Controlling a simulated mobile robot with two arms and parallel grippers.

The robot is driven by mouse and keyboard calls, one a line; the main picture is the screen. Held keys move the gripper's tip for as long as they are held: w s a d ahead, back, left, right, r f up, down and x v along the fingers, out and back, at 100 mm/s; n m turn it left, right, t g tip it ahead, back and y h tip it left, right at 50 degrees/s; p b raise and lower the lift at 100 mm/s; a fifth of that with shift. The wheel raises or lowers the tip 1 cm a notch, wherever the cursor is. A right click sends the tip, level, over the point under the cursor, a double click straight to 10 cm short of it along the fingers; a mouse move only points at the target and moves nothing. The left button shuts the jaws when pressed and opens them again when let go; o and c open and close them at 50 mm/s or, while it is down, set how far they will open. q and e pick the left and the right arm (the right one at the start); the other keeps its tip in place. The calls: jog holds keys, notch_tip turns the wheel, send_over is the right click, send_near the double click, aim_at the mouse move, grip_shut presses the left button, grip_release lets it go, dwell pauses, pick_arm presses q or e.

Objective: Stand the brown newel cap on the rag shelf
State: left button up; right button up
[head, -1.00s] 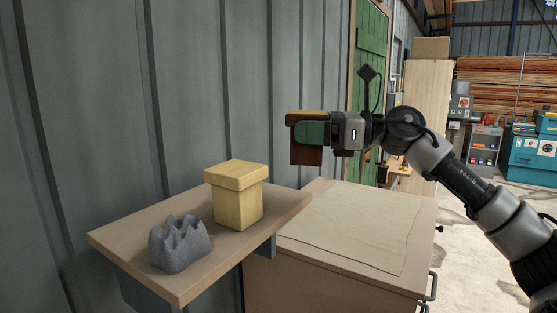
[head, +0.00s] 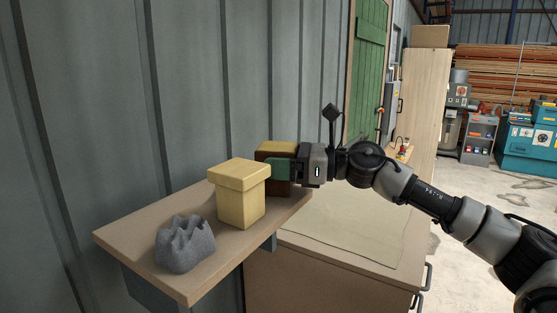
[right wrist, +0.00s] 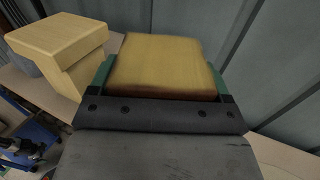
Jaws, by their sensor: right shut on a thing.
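The brown newel cap (head: 268,152) is held by my right gripper (head: 281,170), whose green fingers are shut on it. In the right wrist view the cap (right wrist: 162,62) sits between the two fingers, its top lit yellowish. The cap is at the right end of the wall shelf (head: 135,236), which holds a crumpled grey rag (head: 185,245) at its left. In the head view the pale block hides part of the cap, so I cannot tell whether its base touches the shelf. My left gripper is not in view.
A pale yellow capped block (head: 238,195) stands on the shelf between the rag and the brown cap, close to the cap. It also shows in the right wrist view (right wrist: 60,48). A cabinet with a cloth (head: 345,238) on top stands lower, to the right. The corrugated wall (head: 185,90) runs behind.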

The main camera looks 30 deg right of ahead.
jog(key=shift+f, duration=0.25)
jog(key=o, duration=0.9)
jog(key=shift+r, duration=0.1)
jog(key=shift+o, duration=0.2)
jog(key=shift+r, duration=0.15)
jog(key=shift+s+d, duration=0.1)
jog(key=shift+d, duration=0.1)
jog(key=b+v, duration=0.5)
jog(key=v, duration=0.6)
jog(key=shift+s+d+b, duration=0.2)
jog(key=shift+b, duration=0.15)
